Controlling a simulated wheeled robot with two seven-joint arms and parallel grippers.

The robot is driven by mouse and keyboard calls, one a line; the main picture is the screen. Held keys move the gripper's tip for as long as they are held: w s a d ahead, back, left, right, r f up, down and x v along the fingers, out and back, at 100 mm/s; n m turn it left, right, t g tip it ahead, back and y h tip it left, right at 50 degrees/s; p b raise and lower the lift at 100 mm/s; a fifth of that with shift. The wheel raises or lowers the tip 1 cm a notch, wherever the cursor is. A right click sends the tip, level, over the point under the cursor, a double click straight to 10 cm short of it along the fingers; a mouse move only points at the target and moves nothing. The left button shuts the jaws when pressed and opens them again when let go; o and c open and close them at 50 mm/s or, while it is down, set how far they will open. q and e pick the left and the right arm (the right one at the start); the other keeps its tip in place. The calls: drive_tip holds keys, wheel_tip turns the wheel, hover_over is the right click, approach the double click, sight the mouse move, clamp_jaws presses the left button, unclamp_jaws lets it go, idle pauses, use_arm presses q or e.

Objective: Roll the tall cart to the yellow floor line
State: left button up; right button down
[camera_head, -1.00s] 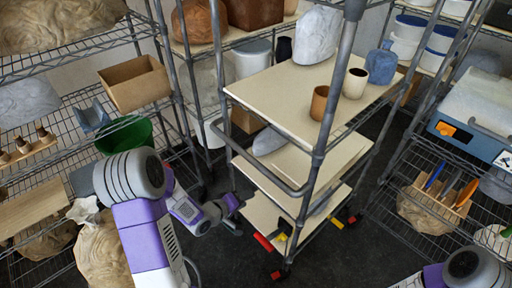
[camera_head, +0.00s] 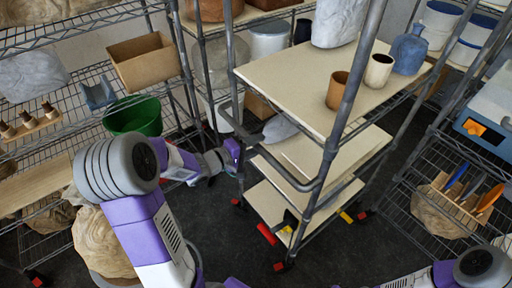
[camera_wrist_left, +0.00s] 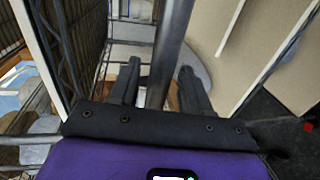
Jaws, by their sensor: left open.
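The tall cart (camera_head: 264,72) stands in the middle of the head view, with grey posts, a curved handle rail and several cream shelves. My left gripper (camera_head: 238,154) is at the cart's left side, near the handle rail. In the left wrist view, my left gripper's fingers (camera_wrist_left: 160,84) are apart, with a grey tube (camera_wrist_left: 173,40) of the cart between them; whether they touch it I cannot tell. Red and yellow tabs show low at the cart's casters. No yellow floor line is visible. My right arm shows at the bottom right, its gripper out of view.
The cart carries a brown cup (camera_head: 338,91), a white cup (camera_head: 379,70), a blue vase (camera_head: 408,52) and a pale block. Wire racks flank it closely on the left, back and right. Dark floor (camera_head: 345,255) is bare in front.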

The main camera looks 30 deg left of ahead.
use_arm(q)
drive_tip(key=shift+w+d, duration=0.1)
drive_tip(key=shift+w, duration=0.15)
drive_tip(key=shift+c, duration=0.2)
clamp_jaws()
drive_tip(key=shift+w, duration=0.1)
